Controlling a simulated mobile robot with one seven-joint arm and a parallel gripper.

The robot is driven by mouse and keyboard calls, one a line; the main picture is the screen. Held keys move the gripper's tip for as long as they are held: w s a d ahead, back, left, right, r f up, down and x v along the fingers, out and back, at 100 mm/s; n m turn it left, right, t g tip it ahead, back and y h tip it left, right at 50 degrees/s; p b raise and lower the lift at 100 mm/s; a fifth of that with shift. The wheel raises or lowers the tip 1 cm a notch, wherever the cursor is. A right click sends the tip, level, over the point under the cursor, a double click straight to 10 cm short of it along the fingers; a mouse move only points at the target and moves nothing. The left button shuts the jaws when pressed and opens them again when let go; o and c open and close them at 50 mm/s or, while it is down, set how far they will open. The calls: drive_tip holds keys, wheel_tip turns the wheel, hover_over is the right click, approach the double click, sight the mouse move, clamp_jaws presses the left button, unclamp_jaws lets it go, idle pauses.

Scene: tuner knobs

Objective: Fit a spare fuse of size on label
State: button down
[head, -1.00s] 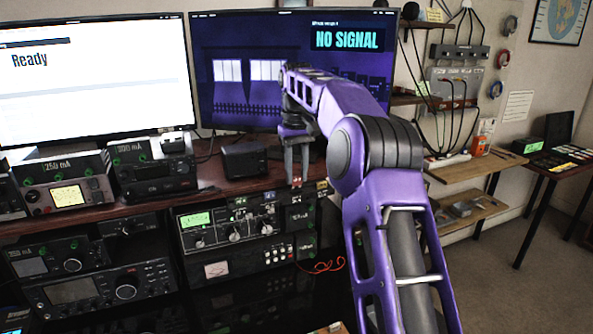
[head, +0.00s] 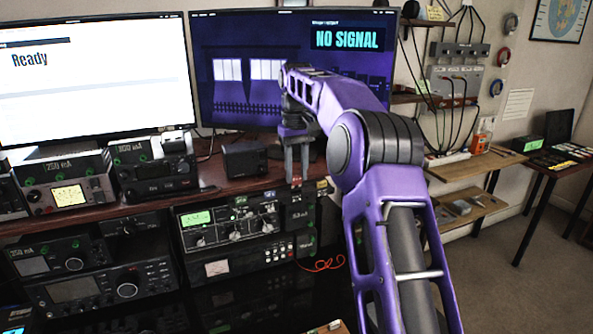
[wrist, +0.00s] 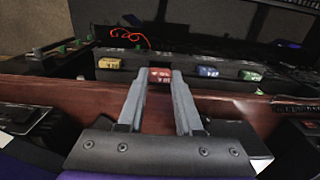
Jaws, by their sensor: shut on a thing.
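My gripper (head: 296,182) points down in front of the shelf edge, above the right part of the black tuner with the green display (head: 196,219). It is shut on a small red fuse (wrist: 160,75), which shows between the fingertips in the wrist view. The red fuse is tiny in the head view. In the wrist view a yellow fuse (wrist: 109,63), a blue fuse (wrist: 207,71) and a green fuse (wrist: 250,75) sit along the dark unit's edge. Whether the red fuse touches that unit I cannot tell. A label (head: 54,166) on the upper left radio seems to read 250 mA.
The wooden shelf (head: 222,188) carries more radios and a small black box (head: 244,160). Two monitors stand behind; the right monitor (head: 250,60) shows NO SIGNAL. A red cable (head: 325,264) lies right of the lower unit. Wooden side shelves (head: 475,165) are at right.

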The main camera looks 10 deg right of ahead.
sight(296, 176)
drive_tip(key=shift+f+b, duration=0.45)
drive_tip(key=shift+f, duration=1)
drive_tip(key=c, duration=0.5)
unclamp_jaws()
wheel_tip(296, 176, up, 11)
drive_tip(key=shift+w+f+p, duration=0.1)
drive_tip(key=shift+f+p, duration=0.05)
drive_tip(key=shift+p, duration=1)
drive_tip(key=shift+r, duration=0.65)
